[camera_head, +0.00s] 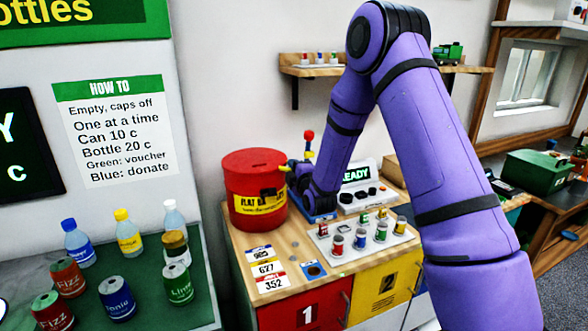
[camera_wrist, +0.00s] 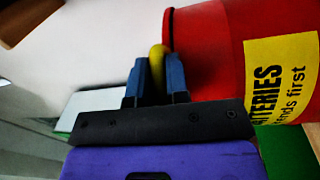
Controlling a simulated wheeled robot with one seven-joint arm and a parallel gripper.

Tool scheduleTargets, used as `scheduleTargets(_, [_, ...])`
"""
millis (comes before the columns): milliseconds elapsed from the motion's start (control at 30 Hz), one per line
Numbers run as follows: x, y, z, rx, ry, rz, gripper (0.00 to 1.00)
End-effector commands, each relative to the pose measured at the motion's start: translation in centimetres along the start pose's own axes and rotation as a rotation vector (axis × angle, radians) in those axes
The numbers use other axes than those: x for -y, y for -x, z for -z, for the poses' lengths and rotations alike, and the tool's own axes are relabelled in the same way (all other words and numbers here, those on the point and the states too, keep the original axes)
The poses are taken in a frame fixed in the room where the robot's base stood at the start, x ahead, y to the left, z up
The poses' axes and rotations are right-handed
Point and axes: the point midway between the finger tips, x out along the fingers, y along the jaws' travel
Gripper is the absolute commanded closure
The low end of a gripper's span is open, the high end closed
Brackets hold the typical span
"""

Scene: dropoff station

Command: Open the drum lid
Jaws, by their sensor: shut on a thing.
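The red drum (camera_head: 240,190) stands at the back left of the wooden counter, with a yellow label on its side. Its red lid (camera_head: 255,159) sits flat on top and looks closed. My gripper (camera_head: 289,168) is at the drum's right side, just below the rim. In the wrist view, my gripper (camera_wrist: 156,75) has its two blue fingers shut on a yellow handle (camera_wrist: 156,56) beside the drum (camera_wrist: 215,60). The handle seems to be at the lid's edge, but its join is hidden by the fingers.
Right of the drum are a red-topped stick (camera_head: 308,140), a READY panel (camera_head: 357,180) and a white tray (camera_head: 335,251) of small batteries. Cards (camera_head: 268,269) lie in front. Bottles and cans stand on a green surface (camera_head: 135,313) at left. A shelf (camera_head: 310,71) hangs above.

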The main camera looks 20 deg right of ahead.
Motion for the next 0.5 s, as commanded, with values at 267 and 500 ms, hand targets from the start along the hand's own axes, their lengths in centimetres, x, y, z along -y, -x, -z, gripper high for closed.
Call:
scheduleTargets(267, [-2.3,-0.4,0.3,0.010,0.001,0.084,1.00])
scheduleTargets(500, [-5.6,-1.5,0.7,0.028,0.001,0.233,1.00])
